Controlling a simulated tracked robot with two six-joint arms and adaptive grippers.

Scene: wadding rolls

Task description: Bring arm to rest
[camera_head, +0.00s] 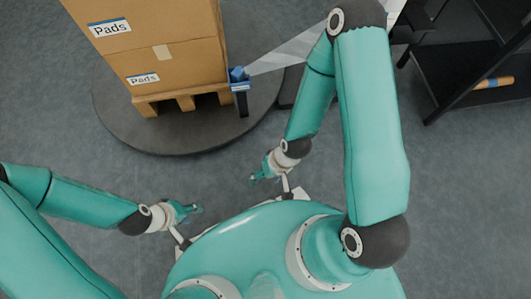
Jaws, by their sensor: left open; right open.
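My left arm comes in from the left, and its gripper (192,210) is near my base at the lower left, with its small fingers apart and nothing between them. My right arm rises high on the right and folds down, and its gripper (257,178) is near the middle, just in front of my base, with nothing in it. Both grippers hang over bare floor and touch no object that I can see. The two grippers are apart from each other.
Cardboard boxes (175,68) labelled "Pads" stand on a wooden pallet (205,97) upon a dark round platform (150,135). A blue and black post (240,90) with a strip of clear film stands beside them. A black shelf (470,75) is at the right. Grey floor (80,175) is clear.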

